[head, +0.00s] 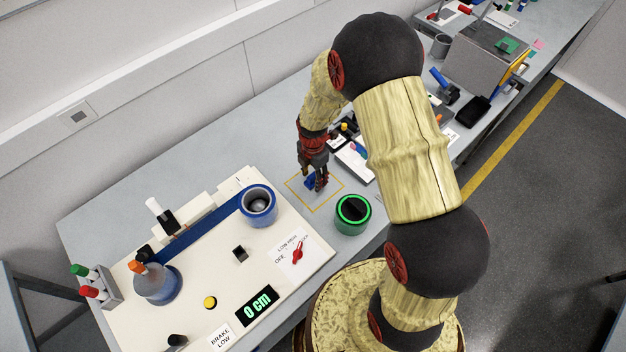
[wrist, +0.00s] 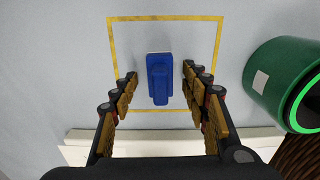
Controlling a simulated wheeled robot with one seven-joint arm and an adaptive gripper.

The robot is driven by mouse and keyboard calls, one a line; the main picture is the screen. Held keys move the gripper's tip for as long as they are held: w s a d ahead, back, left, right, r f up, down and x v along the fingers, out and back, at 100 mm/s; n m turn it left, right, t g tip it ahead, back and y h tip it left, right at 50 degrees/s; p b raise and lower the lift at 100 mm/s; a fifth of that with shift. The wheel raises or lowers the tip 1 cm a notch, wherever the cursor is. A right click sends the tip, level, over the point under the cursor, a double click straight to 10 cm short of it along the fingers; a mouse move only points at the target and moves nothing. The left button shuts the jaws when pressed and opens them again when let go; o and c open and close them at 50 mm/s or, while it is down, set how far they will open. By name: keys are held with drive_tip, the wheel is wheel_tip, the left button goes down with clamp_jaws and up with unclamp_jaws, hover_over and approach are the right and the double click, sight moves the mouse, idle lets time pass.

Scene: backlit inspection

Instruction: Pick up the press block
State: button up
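The blue block, which I take for the press block (wrist: 159,80), lies inside a yellow outlined square on the grey bench. In the head view a bit of the blue block (head: 310,182) shows beside my fingers; the rest is hidden behind them. My gripper (head: 318,184) points down over the square. In the wrist view my gripper (wrist: 160,84) is open, with one finger left and one right of the block and a visible gap on both sides. Whether the fingertips are down at the block's height is hard to tell.
A green cup (head: 352,214) stands just right of the square; it also shows in the wrist view (wrist: 272,85). Small items crowd the bench behind my arm.

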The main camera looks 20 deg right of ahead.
sight(313, 174)
drive_tip(key=shift+c, duration=1.3)
clamp_jaws()
drive_tip(key=shift+r, duration=0.6)
wheel_tip(313, 174, up, 2)
drive_tip(key=shift+r, duration=0.15)
drive_tip(key=s+a+r+p, duration=0.1)
drive_tip(key=s+a+r, duration=0.8)
drive_tip(key=s, duration=0.1)
drive_tip(key=shift+s+r, duration=0.25)
drive_tip(key=shift+s, duration=0.1)
